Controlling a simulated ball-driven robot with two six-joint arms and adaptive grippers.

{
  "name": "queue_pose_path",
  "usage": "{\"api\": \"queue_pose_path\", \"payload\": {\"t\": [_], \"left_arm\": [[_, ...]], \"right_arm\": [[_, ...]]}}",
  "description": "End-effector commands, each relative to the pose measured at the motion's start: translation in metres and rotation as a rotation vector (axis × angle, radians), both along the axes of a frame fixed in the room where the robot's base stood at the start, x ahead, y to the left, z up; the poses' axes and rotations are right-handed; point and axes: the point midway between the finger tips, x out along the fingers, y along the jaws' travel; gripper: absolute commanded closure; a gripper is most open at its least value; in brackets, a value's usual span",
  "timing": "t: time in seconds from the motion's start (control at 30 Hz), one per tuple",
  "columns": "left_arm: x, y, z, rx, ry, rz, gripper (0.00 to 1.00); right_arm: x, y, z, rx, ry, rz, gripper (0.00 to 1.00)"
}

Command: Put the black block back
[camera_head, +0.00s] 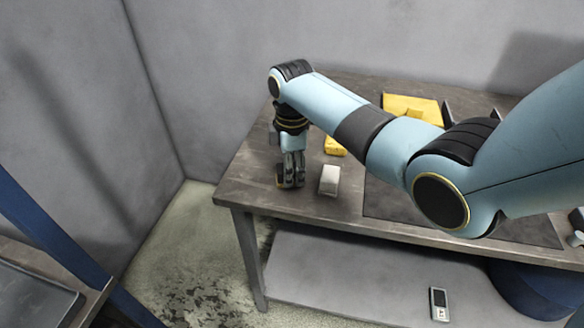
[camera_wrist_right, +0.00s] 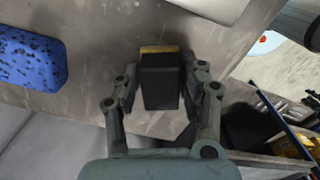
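The black block (camera_wrist_right: 161,90) is between the fingers of my right gripper (camera_wrist_right: 160,72) in the wrist view, with a yellowish band across its far end. The fingers lie close along both of its sides and appear closed on it. In the head view my right gripper (camera_head: 291,182) points down at the left part of the table, and the block is mostly hidden behind its fingers. Whether the block touches the tabletop cannot be told. My left gripper is not in view.
A whitish block (camera_head: 329,180) stands just right of the gripper on the table (camera_head: 262,196). A yellow item (camera_head: 335,147) lies behind it, and a larger yellow one (camera_head: 412,108) further back. A blue speckled sponge (camera_wrist_right: 30,60) shows in the wrist view. A small device (camera_head: 439,304) lies on the lower shelf.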

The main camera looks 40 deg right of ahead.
Motion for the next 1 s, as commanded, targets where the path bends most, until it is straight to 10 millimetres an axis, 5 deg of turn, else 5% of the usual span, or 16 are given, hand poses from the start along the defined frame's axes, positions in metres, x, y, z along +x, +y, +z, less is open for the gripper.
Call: {"api": "queue_pose_path", "payload": {"t": [0.1, 0.47, 1.0], "left_arm": [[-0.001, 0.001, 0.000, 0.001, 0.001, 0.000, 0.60], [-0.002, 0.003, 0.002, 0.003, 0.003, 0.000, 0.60], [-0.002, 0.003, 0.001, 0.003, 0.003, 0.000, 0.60]], "right_arm": [[0.000, 0.000, 0.000, 0.000, 0.001, 0.000, 0.41], [0.000, 0.000, 0.007, 0.000, -0.001, 0.000, 0.41], [0.000, 0.000, 0.111, 0.000, -0.001, 0.000, 0.41]]}}
